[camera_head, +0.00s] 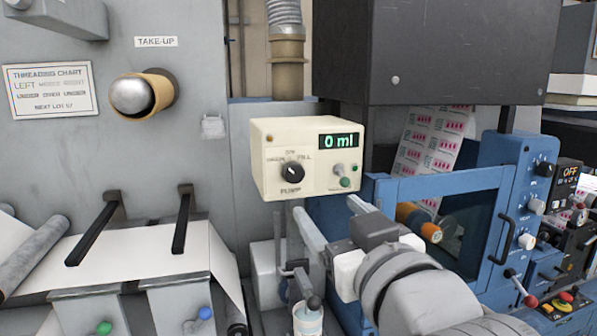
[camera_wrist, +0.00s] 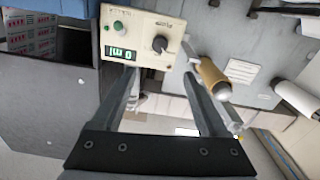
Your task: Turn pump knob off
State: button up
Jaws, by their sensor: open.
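The black pump knob (camera_head: 293,173) is on the front of a cream control box (camera_head: 262,147), with small labels around it, FILL at its upper right and PUMP below. Its exact pointer setting is too small to tell. The box's green display (camera_head: 339,141) reads 0 ml. My gripper (camera_head: 331,206) is open and empty, in front of and below the box, apart from the knob. In the wrist view, turned over, the knob (camera_wrist: 160,44) lies beyond the open fingertips (camera_wrist: 160,76).
A corrugated hose (camera_head: 284,14) comes down behind the box. A dark cabinet (camera_head: 430,55) overhangs at the right, above a blue machine frame (camera_head: 500,200). A take-up roller (camera_head: 135,94) protrudes at the left.

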aim_at(295, 174)
jog(key=p+x, duration=0.3)
jog(key=x, duration=1.3)
jog(key=shift+f, duration=0.1)
grip_shut()
